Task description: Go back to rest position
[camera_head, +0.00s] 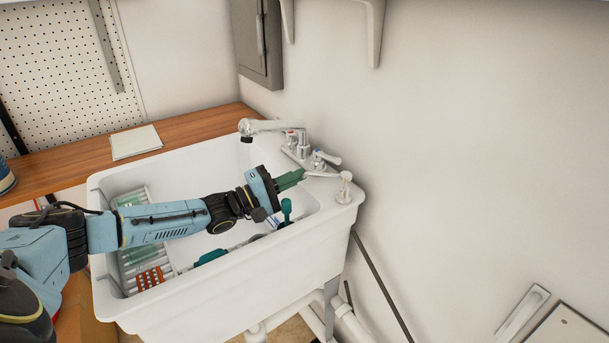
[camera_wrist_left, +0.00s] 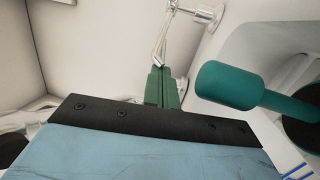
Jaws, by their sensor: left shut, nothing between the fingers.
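My left arm reaches in from the left across the white sink. My left gripper (camera_head: 290,180) has green fingers and is shut and empty near the right rim, close to the faucet handles. In the left wrist view the shut green fingers (camera_wrist_left: 162,88) point toward a metal lever and its round base. A teal handle (camera_head: 286,208) stands up in the sink just below the gripper; it also shows large at the right of the left wrist view (camera_wrist_left: 228,86). My right gripper is not in view.
The white sink (camera_head: 215,297) has a faucet (camera_head: 262,126) at its back right and a pump bottle (camera_head: 344,187) on its right rim. A rack (camera_head: 150,279) with several items lies in its left side. A wooden counter (camera_head: 72,170) runs behind. The wall is close on the right.

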